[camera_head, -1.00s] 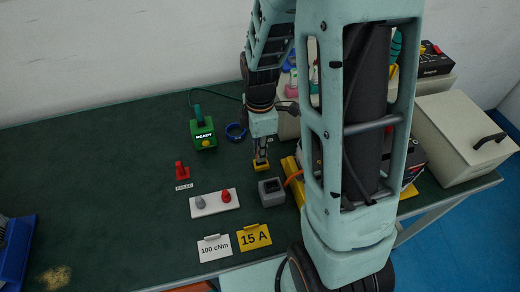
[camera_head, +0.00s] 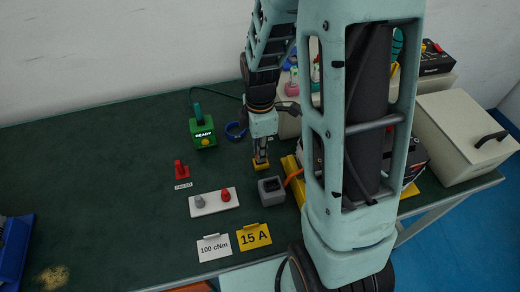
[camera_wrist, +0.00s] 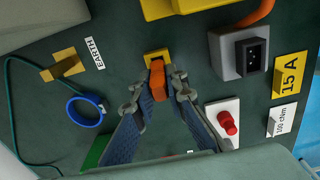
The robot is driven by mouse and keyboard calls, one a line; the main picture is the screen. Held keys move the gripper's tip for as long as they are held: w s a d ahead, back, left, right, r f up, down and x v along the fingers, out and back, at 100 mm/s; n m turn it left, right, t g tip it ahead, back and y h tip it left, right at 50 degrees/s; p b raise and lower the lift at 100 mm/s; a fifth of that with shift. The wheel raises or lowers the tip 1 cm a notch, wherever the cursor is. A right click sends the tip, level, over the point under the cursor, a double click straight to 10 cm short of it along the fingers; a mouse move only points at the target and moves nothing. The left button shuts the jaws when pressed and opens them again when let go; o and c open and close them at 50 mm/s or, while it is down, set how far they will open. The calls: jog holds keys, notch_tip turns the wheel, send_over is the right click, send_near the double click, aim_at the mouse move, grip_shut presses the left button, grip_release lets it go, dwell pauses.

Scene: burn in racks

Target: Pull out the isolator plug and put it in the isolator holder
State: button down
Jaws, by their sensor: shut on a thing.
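The isolator plug looks to be the orange piece (camera_wrist: 158,112) between the fingers of my gripper (camera_wrist: 160,98) in the wrist view. My gripper is shut on it. Its far end meets a small yellow block (camera_wrist: 156,54), which looks to be the isolator holder; I cannot tell how deep it sits. In the head view my gripper (camera_head: 261,153) points down at the yellow block (camera_head: 261,165), and the plug is mostly hidden there. A grey box (camera_head: 271,190) with an empty black socket (camera_wrist: 251,56) and an orange cable stands beside it.
A white plate (camera_head: 213,203) with a grey and a red knob lies at the front left. A red piece (camera_head: 181,169), a green READY box (camera_head: 203,134) and a blue ring (camera_head: 235,131) stand farther left. The left table (camera_head: 100,180) is mostly clear.

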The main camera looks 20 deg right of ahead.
jog(key=shift+f+b, duration=0.7)
jog(key=shift+f, duration=0.2)
jog(key=c, duration=1.8)
grip_release()
jog(key=shift+r, duration=0.1)
jog(key=shift+c, duration=0.2)
